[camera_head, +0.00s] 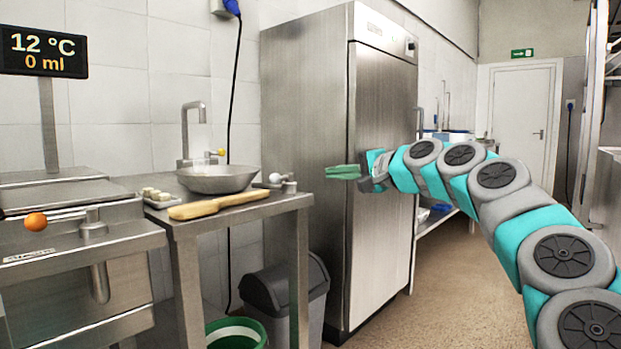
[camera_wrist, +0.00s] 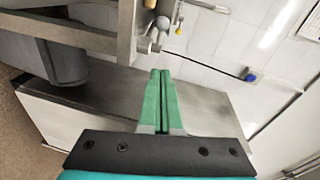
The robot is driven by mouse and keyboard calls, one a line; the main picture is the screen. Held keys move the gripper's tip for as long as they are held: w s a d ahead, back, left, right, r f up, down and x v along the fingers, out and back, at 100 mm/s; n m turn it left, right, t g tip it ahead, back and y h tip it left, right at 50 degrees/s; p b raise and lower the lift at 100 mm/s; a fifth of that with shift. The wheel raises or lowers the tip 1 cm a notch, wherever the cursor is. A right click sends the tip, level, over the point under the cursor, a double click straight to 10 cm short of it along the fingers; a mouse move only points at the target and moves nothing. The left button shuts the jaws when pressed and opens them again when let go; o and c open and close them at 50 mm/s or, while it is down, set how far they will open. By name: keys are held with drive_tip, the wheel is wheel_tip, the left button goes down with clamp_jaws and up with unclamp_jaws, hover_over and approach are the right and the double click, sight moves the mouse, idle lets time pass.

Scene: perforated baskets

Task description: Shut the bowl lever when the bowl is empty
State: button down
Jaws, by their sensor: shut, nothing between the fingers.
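A grey metal bowl (camera_head: 217,179) sits on the steel side table under a tap. Its inside shows only as a thin sliver, so I cannot tell if it is empty. A short lever with a white ball (camera_head: 275,178) stands at the table's right end, beside the bowl. Another lever with an orange ball (camera_head: 36,221) is on the steel machine at left, and the tap has a yellow knob (camera_head: 221,152). No label shows which is the bowl lever. My gripper (camera_head: 343,172), with green fingers, is shut and empty, right of the table and apart from it. Its closed fingers show in the wrist view (camera_wrist: 162,98).
A display (camera_head: 44,52) reads 12 °C and 0 ml. A tall steel fridge (camera_head: 382,180) stands close behind my gripper. A dark bin (camera_head: 284,290) and green bucket (camera_head: 236,331) are below.

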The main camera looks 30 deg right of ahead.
approach(281, 177)
drive_tip(key=w+d, duration=0.2)
drive_tip(key=w, duration=0.2)
drive_tip(key=shift+w+a+f+b, duration=0.2)
drive_tip(key=shift+w+a, duration=0.25)
drive_tip(key=shift+a, duration=0.35)
drive_tip(key=shift+w+a+f+b, duration=0.1)
drive_tip(key=shift+w+a+f, duration=0.2)
drive_tip(key=shift+w+a, duration=0.35)
drive_tip(key=shift+s+a, duration=0.1)
drive_tip(key=shift+a, duration=0.2)
